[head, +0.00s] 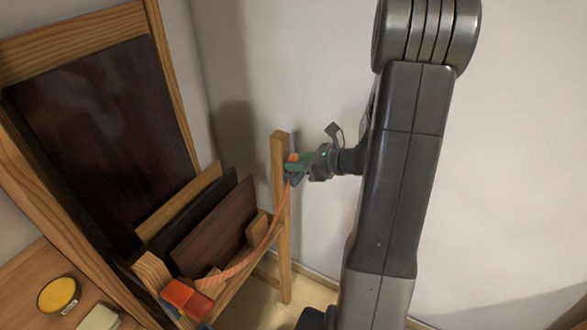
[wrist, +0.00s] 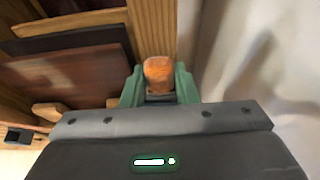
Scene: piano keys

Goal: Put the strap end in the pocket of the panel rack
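My gripper (head: 297,163) is beside the upper part of the rack's wooden post. Its green fingers (wrist: 158,88) are shut on the orange strap end (wrist: 158,70), which sticks out past the fingertips. The orange strap (head: 240,266) hangs in a curve from my gripper down to a red-orange block (head: 187,298) at the front left of the rack. The panel rack (head: 281,205) is wooden and holds several upright panels, including a reddish-brown one (head: 215,228) and a black one (head: 192,218). I cannot make out which part of the rack is the pocket.
A large dark board in a wooden frame (head: 100,130) stands behind the rack at left. A yellow round dish (head: 59,295) and a pale block (head: 98,318) lie on a wooden surface at lower left. A bare wall is close behind my gripper.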

